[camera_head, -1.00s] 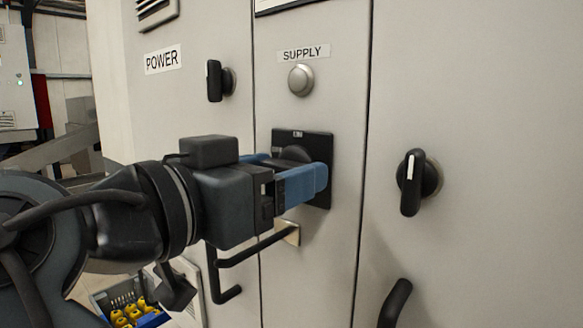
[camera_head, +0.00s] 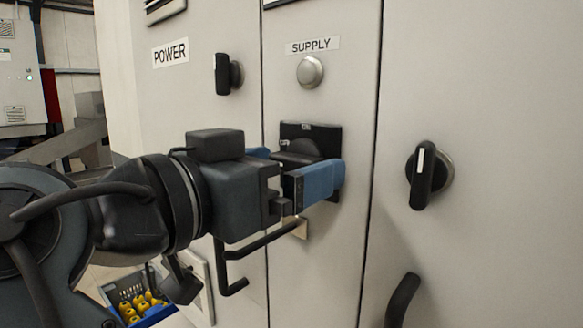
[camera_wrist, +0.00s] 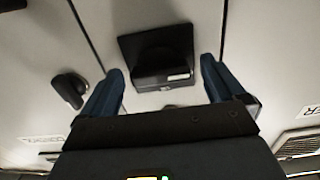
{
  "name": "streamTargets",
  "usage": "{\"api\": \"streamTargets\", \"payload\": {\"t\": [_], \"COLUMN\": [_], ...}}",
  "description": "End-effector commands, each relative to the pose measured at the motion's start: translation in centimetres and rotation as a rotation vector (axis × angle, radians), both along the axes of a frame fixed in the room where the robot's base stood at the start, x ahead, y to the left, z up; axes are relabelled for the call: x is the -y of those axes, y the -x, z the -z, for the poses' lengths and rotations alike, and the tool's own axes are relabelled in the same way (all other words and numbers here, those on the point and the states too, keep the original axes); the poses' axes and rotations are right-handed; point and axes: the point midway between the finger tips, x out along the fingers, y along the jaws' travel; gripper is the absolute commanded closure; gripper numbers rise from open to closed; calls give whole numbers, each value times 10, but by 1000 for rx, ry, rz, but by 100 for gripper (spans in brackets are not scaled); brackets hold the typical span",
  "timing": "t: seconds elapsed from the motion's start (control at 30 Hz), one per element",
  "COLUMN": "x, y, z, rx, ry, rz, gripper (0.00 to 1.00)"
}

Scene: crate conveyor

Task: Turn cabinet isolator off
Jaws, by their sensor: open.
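The isolator is a black square plate with a dark rotary handle (camera_head: 312,142) on the middle cabinet door, below the SUPPLY label and its round grey lamp. My gripper (camera_head: 302,172) is in front of it, its blue fingers spread and hiding part of the plate and handle. In the wrist view the isolator (camera_wrist: 158,50) lies between and beyond the two open fingertips (camera_wrist: 163,74). No contact with the handle shows there. The exact angle of the handle is hard to tell.
A black knob (camera_head: 226,74) sits near the POWER label (camera_head: 170,52) on the left door. Another black knob with a white mark (camera_head: 428,174) is on the right door. Black door handles (camera_head: 402,300) stick out below. A blue crate with yellow items (camera_head: 152,318) is at lower left.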

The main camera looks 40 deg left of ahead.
Motion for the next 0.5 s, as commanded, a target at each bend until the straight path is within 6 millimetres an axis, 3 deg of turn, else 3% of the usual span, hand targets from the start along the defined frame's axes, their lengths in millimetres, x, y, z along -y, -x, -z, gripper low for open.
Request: {"api": "streamTargets", "payload": {"t": [0.5], "x": [-6], "y": [70], "z": [1], "rx": [0], "ry": [0], "rz": [-3], "gripper": [4]}}
